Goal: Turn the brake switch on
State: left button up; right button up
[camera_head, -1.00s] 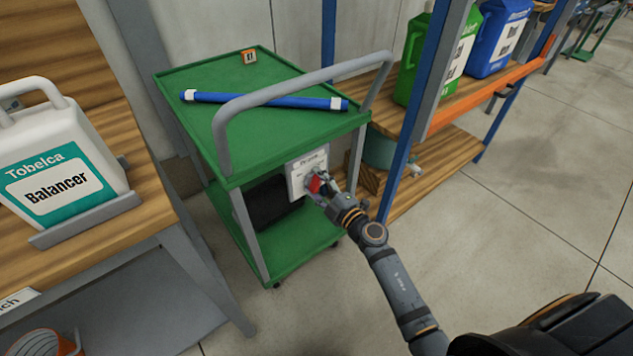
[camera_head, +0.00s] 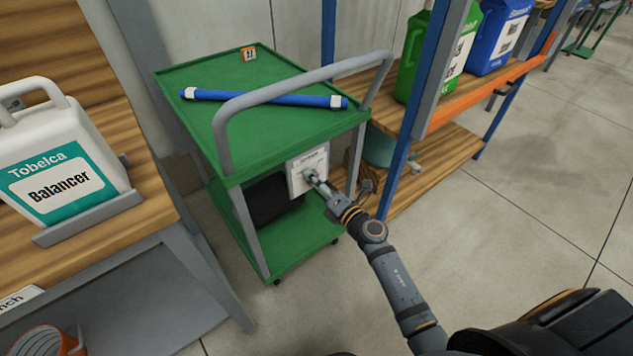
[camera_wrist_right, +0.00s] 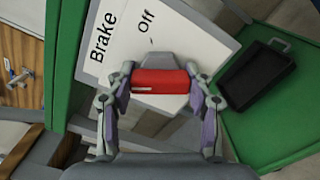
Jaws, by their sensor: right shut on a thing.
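The brake switch is a red handle (camera_wrist_right: 160,81) on a white plate marked "Brake" and "Off" (camera_wrist_right: 150,35) in the right wrist view. In the head view the plate (camera_head: 297,163) hangs at the near right corner of the green cart (camera_head: 272,143), below its push bar. My right gripper (camera_head: 311,178) is at the plate, and its fingers (camera_wrist_right: 160,88) are shut on the red handle, one on each side. The gripper hides the handle in the head view, and any "On" mark is not visible. My left gripper is not in view.
A white Balancer jug (camera_head: 60,160) stands on the wooden bench at left. A shelf with green (camera_head: 425,60) and blue (camera_head: 497,38) jugs is at right. Open floor lies right of my arm.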

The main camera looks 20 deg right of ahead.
jog(key=shift+f+n, duration=0.1)
jog(key=shift+n, duration=1.3)
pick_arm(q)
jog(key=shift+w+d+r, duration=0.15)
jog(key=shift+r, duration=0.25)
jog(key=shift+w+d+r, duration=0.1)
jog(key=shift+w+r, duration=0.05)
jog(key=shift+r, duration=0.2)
pick_arm(e)
jog(key=shift+n, duration=0.3)
jog(key=o, duration=1.2)
